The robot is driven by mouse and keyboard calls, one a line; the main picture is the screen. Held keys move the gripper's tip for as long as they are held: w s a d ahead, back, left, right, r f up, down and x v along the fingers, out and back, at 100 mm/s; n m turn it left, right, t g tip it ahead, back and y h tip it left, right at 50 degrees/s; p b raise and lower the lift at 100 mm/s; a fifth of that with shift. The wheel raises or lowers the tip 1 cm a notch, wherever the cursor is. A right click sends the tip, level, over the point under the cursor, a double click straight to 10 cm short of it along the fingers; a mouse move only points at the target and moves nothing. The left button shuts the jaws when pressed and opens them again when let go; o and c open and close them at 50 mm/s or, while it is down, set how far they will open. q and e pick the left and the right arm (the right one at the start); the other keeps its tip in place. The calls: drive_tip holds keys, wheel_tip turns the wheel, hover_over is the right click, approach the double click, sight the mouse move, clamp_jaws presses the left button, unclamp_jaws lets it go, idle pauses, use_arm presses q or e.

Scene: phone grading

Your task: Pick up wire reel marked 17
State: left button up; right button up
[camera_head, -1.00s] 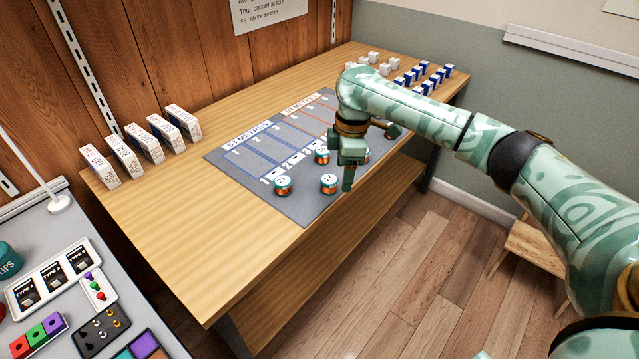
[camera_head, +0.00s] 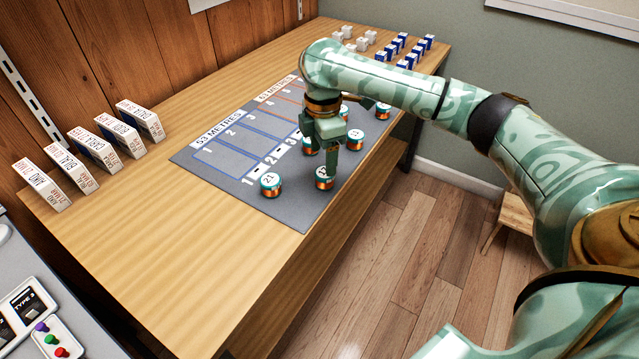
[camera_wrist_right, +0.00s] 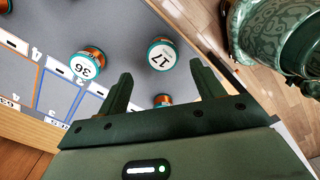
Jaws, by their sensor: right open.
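The wire reel marked 17 (camera_head: 324,183) is copper-coloured with a teal rim and a white top. It stands upright near the front edge of the grey mat (camera_head: 215,170). My right gripper (camera_head: 327,160) points down just above and behind it, partly covering its top. In the right wrist view, reel 17 (camera_wrist_right: 160,56) shows clearly, ahead of the open, empty fingers of my right gripper (camera_wrist_right: 163,85) and roughly centred between their lines. Whether a finger touches it I cannot tell. My left gripper is not in view.
Reel 21 (camera_head: 270,185) stands left of reel 17. Other reels stand close behind, including one partly hidden (camera_head: 310,147) and one at right (camera_head: 355,140). Boxes (camera_head: 95,140) line the table's left side.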

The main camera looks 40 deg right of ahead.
sight(325, 178)
drive_tip(key=shift+s+f+b, duration=0.1)
drive_tip(key=shift+f+b, duration=0.35)
drive_tip(key=shift+f, duration=0.5)
drive_tip(key=f+b, duration=0.4)
drive_tip(key=f, duration=0.1)
drive_tip(key=shift+s+d, duration=0.15)
drive_tip(key=shift+d, duration=0.05)
drive_tip(key=shift+r, duration=0.3)
drive_tip(key=shift+c, duration=0.6)
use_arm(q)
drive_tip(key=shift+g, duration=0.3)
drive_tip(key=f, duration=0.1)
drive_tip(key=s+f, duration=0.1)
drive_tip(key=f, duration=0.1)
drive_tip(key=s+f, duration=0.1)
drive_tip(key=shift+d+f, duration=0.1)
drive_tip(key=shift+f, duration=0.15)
use_arm(e)
drive_tip(key=c, duration=0.9)
